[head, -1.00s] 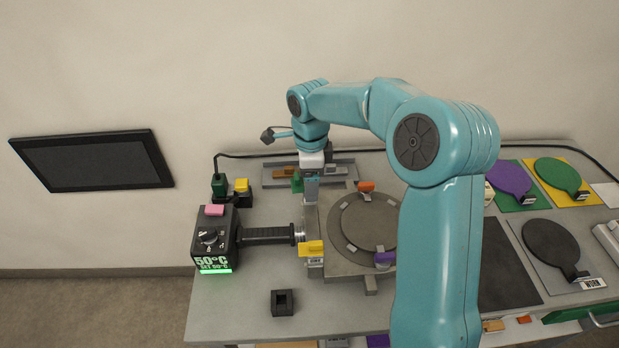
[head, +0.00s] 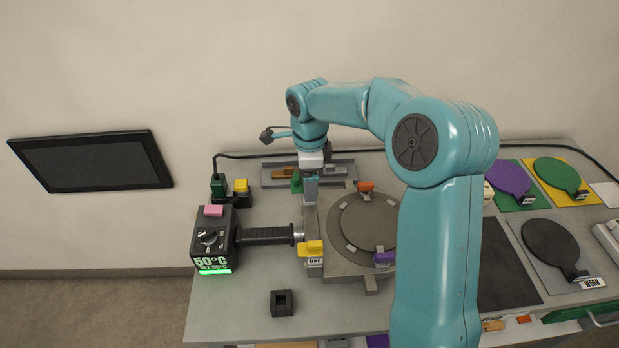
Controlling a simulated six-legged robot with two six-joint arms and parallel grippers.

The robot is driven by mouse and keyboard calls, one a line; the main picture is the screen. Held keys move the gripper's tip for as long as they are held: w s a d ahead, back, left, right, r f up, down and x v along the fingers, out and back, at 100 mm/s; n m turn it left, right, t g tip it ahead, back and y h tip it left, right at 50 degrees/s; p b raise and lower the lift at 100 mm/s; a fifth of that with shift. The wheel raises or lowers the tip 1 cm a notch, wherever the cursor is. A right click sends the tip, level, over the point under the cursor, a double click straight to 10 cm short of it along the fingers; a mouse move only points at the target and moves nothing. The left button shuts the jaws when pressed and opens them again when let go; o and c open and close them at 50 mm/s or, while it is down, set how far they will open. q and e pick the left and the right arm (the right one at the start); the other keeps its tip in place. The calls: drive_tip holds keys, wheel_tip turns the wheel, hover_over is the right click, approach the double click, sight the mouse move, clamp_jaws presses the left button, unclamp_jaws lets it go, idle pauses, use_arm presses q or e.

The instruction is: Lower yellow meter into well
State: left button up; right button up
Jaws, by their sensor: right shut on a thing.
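My right gripper (head: 311,186) points down beside the green knob (head: 297,184), at the left edge of the round fixture. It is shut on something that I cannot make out. A yellow block (head: 241,185) stands on a dark base at the back left, apart from the gripper. A yellow piece (head: 311,247) with a label below it sits at the fixture's front left. I cannot tell which yellow thing is the meter. A small black square holder (head: 283,303) with an opening stands at the front of the cart top; it may be the well. My left gripper is out of view.
A black heater box (head: 211,240) with a green display and a dark handle stands at the left. The round fixture (head: 359,228) carries orange and purple knobs. Coloured paddles (head: 508,178) lie at the right. My arm hides part of the cart top.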

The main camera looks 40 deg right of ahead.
drive_tip(key=shift+f+b, duration=1.45)
drive_tip(key=shift+f, duration=0.35)
drive_tip(key=o, duration=1.1)
wheel_tip(320, 180, up, 16)
drive_tip(key=shift+r+p, duration=0.25)
drive_tip(key=shift+p, duration=0.3)
